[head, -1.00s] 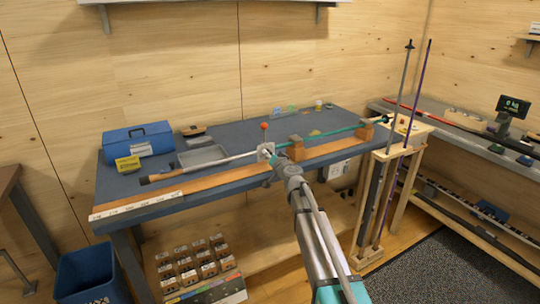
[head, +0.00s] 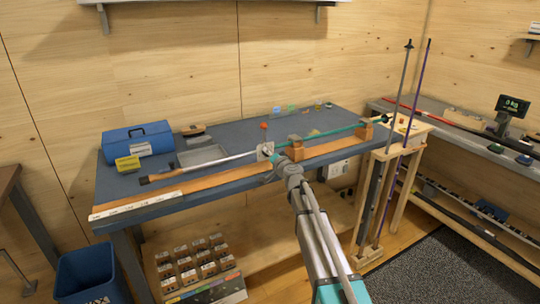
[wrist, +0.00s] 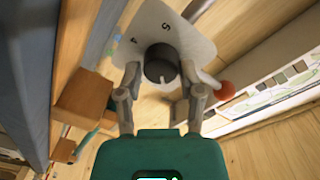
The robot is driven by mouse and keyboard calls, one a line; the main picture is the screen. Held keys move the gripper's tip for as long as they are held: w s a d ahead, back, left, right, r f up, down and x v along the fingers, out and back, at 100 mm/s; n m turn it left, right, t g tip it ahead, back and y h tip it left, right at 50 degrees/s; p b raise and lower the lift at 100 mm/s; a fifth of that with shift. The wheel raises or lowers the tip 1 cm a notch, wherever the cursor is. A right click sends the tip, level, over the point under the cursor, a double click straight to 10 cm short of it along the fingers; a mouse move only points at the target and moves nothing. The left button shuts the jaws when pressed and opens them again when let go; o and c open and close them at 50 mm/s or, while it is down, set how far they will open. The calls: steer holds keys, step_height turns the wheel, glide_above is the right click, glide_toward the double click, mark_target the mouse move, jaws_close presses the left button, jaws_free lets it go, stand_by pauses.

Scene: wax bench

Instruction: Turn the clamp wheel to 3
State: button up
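The clamp wheel (wrist: 159,63) is a dark round knob with a pale pointer line, in front of a white dial plate (wrist: 192,42). Two printed marks show on the plate; one looks like a 5 and the other is hard to read. The plate also shows in the head view (head: 265,151), on the bench's front side. My gripper (wrist: 160,72) is open, with one finger on each side of the wheel and a small gap visible on both sides. In the head view my gripper (head: 272,171) is close to the plate, and the wheel is hidden.
A red ball (wrist: 225,90) on a lever is close beside the right finger. A brown block (wrist: 83,98) and a teal shaft are left of the gripper. In the head view a long pole lies along the blue bench (head: 235,133); a blue toolbox (head: 138,140) stands at left.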

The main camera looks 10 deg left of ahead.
steer(key=shift+o, duration=1.4)
steer(key=shift+s, duration=0.1)
steer(key=s+d+n+y+b, duration=0.1)
steer(key=s+d+n, duration=0.7)
steer(key=s, duration=0.3)
steer(key=shift+f+n+g+y, duration=0.3)
steer(key=shift+n+y, duration=0.1)
steer(key=shift+n, duration=0.5)
steer(key=shift+w, duration=0.1)
steer(key=x, duration=1.3)
steer(key=shift+w+a, duration=0.2)
steer(key=shift+w, duration=0.05)
